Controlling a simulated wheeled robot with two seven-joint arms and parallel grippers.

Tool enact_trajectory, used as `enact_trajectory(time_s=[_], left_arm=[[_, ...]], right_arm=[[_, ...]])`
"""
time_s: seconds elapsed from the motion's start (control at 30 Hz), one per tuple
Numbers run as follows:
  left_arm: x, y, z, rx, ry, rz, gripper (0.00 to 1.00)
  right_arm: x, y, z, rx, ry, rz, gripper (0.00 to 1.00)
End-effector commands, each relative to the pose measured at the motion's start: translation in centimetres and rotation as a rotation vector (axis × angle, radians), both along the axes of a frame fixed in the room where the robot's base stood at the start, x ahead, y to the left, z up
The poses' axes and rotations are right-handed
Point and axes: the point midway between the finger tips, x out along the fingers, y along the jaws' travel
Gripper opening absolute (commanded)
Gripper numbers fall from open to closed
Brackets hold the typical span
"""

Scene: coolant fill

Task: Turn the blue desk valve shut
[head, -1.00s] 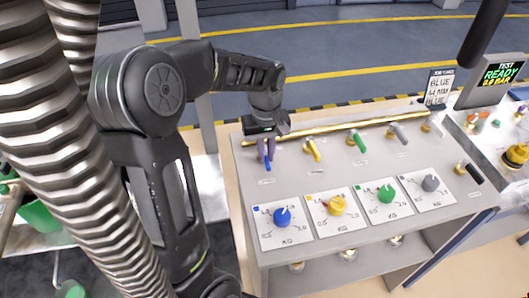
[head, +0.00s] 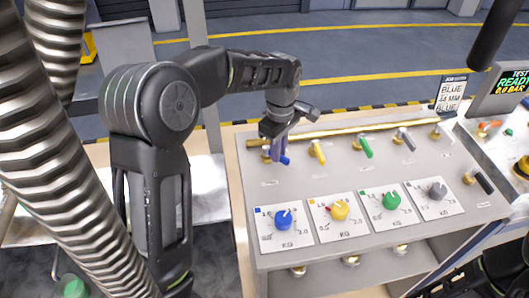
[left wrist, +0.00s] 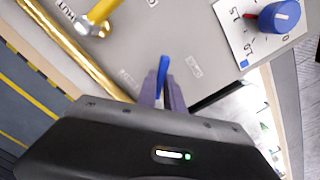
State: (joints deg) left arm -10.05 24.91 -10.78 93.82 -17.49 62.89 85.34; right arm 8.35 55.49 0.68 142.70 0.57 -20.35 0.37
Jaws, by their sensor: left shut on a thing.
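The blue desk valve's lever (head: 286,161) is at the left end of the row of valves on the desk panel. My left gripper (head: 279,150) is over it, with its wrist tilted. In the left wrist view the blue lever (left wrist: 163,66) stands between the two purple fingers (left wrist: 162,92), and the gripper is shut on it. The lever's tip sticks out past the fingers. The valve body is mostly hidden by the gripper. My right gripper does not show.
Yellow (head: 318,152), green (head: 366,147) and grey (head: 406,139) levers follow to the right along a brass pipe (head: 340,131). A display (head: 512,82) stands at far right, beside a sign (head: 451,92).

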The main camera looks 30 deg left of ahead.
Motion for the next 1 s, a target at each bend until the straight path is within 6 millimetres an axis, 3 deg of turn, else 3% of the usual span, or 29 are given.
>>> enact_trajectory(time_s=[0.6,1.0], left_arm=[[2.4,0.2,0.2,0.002,-0.003,0.58,0.0],[3.3,0.6,0.1,0.001,-0.004,0.83,0.0]], right_arm=[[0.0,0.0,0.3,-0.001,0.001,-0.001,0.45],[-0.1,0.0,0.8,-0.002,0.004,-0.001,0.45]])
